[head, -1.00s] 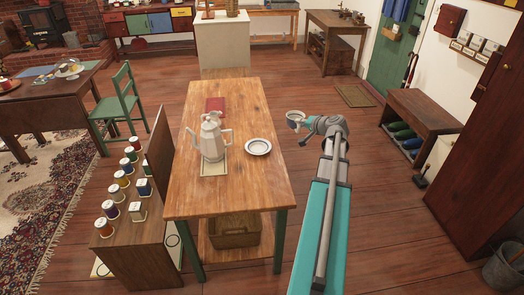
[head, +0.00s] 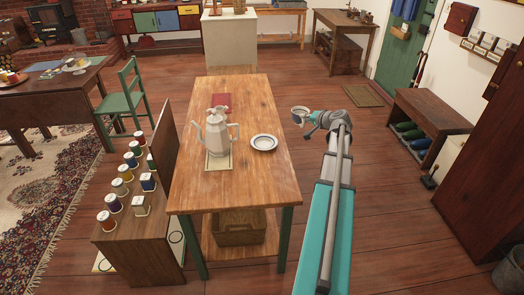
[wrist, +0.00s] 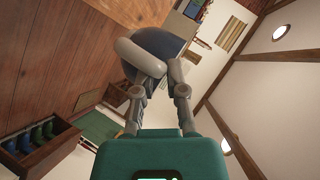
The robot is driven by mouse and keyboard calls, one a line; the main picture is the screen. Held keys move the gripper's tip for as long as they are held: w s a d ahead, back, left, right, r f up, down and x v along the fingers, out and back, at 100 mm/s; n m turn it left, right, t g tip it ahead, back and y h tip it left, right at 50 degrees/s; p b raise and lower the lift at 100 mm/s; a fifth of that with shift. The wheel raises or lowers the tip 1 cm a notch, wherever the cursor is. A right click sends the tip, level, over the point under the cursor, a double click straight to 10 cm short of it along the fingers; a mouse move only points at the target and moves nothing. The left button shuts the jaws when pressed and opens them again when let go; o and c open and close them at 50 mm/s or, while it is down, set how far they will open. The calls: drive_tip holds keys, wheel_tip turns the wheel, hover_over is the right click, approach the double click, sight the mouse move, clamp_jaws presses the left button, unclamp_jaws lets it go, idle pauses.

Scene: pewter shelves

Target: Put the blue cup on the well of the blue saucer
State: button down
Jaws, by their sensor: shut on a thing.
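The blue cup (head: 299,111) is held by my gripper (head: 309,121) in the air, just off the right edge of the wooden table. In the wrist view the cup (wrist: 162,43) is dark blue outside, and my gripper (wrist: 154,78) has its fingers on a pale rounded part of it, whether rim or handle I cannot tell. The blue saucer (head: 264,142), white with a blue ring, lies flat on the table's right side, left of and nearer than the cup. Its well is bare.
The table (head: 245,183) is clear in front. A rack with several spools (head: 140,205) adjoins its left side.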

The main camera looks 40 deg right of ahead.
drive_tip(key=w+d+f+b, duration=0.5)
drive_tip(key=w+f+b, duration=0.1)
drive_tip(key=w+f, duration=0.1)
drive_tip(key=shift+w, duration=0.6)
drive_tip(key=shift+a, duration=0.1)
drive_tip(key=w+a+f+b, duration=0.4)
drive_tip(key=a, duration=0.1)
drive_tip(key=w+a+f+b, duration=0.4)
drive_tip(key=f+b, duration=0.1)
drive_tip(key=shift+w+a, duration=0.35)
drive_tip(key=shift+a, duration=0.05)
drive_tip(key=shift+f, duration=0.1)
